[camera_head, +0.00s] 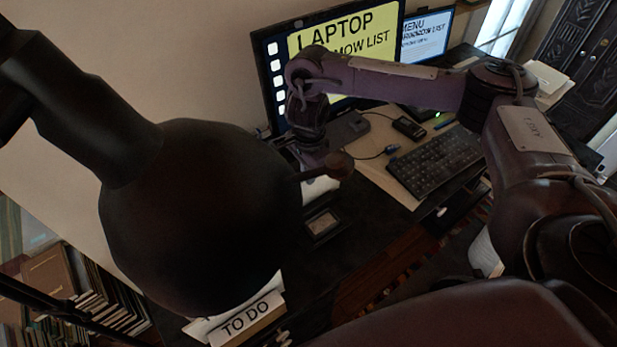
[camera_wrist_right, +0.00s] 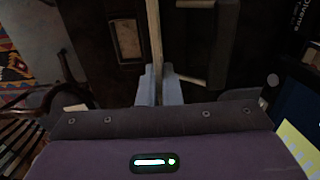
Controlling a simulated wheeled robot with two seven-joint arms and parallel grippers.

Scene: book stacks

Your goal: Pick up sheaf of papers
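In the right wrist view, a thin pale strip, likely the sheaf edge-on (camera_wrist_right: 154,40), runs between the two fingers of the right gripper (camera_wrist_right: 159,85). The fingers sit close on both sides of it and look shut on it. The sheaf's faces are hidden in that view. My left gripper is not in view.
The large black lamp (camera_head: 195,215) blocks much of the left foreground. A small framed item (camera_head: 322,224) lies on the desk. A keyboard (camera_head: 436,158), a black mouse-like device (camera_head: 409,127) and a monitor (camera_head: 345,45) stand beyond. A "TO DO" sign (camera_head: 246,318) is at the near edge.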

